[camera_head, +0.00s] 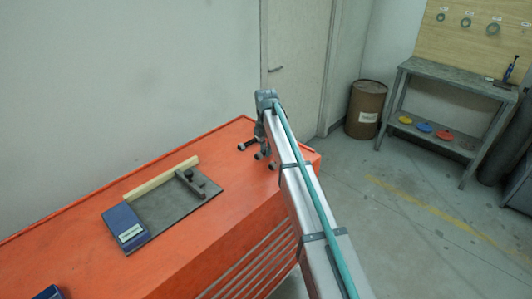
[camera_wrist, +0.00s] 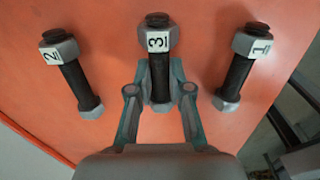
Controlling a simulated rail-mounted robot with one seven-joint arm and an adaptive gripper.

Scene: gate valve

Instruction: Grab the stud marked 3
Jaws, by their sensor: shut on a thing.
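The stud marked 3 (camera_wrist: 159,80) is a dark threaded rod with a grey hex nut at each end; the upper nut carries a white label with a 3. It is the middle one of three studs in the wrist view. My gripper (camera_wrist: 159,70) is shut on it, with one finger on each side of the rod just below the labelled nut. The stud marked 2 (camera_wrist: 76,85) is to the left and the stud marked 1 (camera_wrist: 239,72) to the right, both apart from the fingers. In the head view, my arm hides most of the gripped stud.
A dark plate (camera_head: 165,215) with a wooden strip (camera_head: 160,180) and a blue box (camera_head: 124,226) lie further left. A brown drum (camera_head: 366,108) and grey shelf table (camera_head: 450,90) stand beyond.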

